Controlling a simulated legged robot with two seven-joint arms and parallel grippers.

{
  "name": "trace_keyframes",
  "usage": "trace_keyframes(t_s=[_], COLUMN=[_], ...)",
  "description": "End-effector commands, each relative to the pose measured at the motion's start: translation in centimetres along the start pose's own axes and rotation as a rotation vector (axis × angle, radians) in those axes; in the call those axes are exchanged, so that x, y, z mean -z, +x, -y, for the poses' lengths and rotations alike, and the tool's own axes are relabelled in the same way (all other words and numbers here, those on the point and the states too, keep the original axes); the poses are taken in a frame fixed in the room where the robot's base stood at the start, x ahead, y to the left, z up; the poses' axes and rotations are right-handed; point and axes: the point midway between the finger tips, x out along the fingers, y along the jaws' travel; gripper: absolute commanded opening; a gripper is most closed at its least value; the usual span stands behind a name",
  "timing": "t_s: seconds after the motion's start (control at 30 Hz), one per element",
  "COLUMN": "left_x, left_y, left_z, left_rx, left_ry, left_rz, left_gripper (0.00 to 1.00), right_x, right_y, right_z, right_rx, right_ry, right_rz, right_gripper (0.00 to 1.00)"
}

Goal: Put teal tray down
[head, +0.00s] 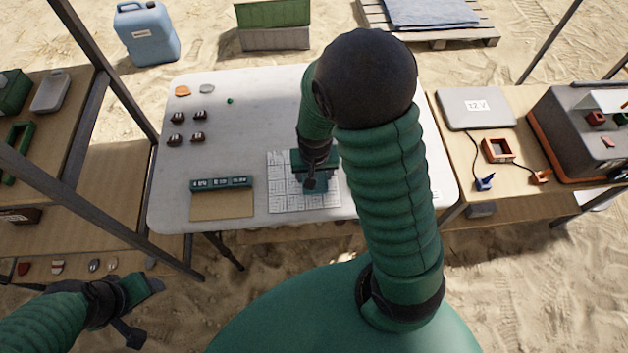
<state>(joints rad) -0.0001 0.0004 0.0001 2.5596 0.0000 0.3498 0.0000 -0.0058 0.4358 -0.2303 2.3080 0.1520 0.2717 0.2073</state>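A small teal piece (320,186), which looks like the teal tray, shows at my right gripper (313,178), over the white patterned mat (278,199) on the white table. The gripper and arm hide much of it. I cannot tell whether the fingers grip it or whether it touches the mat. My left gripper (138,312) is at the lower left, off the table's near-left side, with its fingers apart and nothing between them.
The white table (255,95) holds a teal labelled strip (222,183) at a brown board (222,207), several small dark pieces (199,137), an orange piece (183,91), a grey piece (207,89) and a green bead (229,100). Side benches flank it. My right arm hides the table's right part.

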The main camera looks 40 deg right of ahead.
Motion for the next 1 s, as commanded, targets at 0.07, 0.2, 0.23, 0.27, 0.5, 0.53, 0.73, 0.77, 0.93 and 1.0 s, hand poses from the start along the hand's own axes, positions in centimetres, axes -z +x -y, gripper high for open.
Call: trace_keyframes(t_s=[0.07, 0.2, 0.23, 0.27, 0.5, 0.53, 0.73, 0.77, 0.93, 1.0], left_x=[-0.1, -0.3, -0.3, -0.2, -0.2, -0.2, -0.2, -0.2, -0.2, -0.2], left_y=[0.4, 1.0, 1.0, 0.9, 1.0, 0.9, 0.9, 0.9, 0.9, 0.7], left_z=[0.0, 0.0, 0.0, 0.0, 0.0, 0.0, 0.0, 0.0, 0.0, 0.0], left_rx=[0.0, 0.0, 0.0, 0.0, 0.0, 0.0, 0.0, 0.0, 0.0, 0.0], left_ry=[0.0, 0.0, 0.0, 0.0, 0.0, 0.0, 0.0, 0.0, 0.0, 0.0], left_rz=[0.0, 0.0, 0.0, 0.0, 0.0, 0.0, 0.0, 0.0, 0.0, 0.0], left_gripper=[0.61, 0.61, 0.61, 0.61, 0.61, 0.61, 0.61, 0.61, 0.61, 0.61], right_x=[-0.1, -0.4, -0.4, -0.4, -0.5, -0.4, -0.4, -0.4, -0.4, -0.4], right_y=[1.1, 3.5, 3.6, 3.6, 3.6, 3.5, 3.5, 3.5, 3.5, 3.1], right_z=[-0.1, -0.1, -0.1, 0.0, 0.0, 0.0, 0.0, 0.0, 0.0, 0.0], right_rx=[-0.001, 0.0, 0.0, 0.001, 0.001, 0.001, 0.001, 0.001, 0.001, 0.002], right_ry=[0.001, 0.002, 0.001, 0.001, 0.001, 0.001, 0.001, 0.001, 0.001, 0.001], right_rz=[0.004, 0.004, 0.003, 0.002, 0.001, 0.001, 0.001, 0.001, 0.001, 0.0], right_gripper=[0.22, 0.22, 0.22, 0.22, 0.62, 0.66, 0.83, 0.83, 0.83, 0.83])
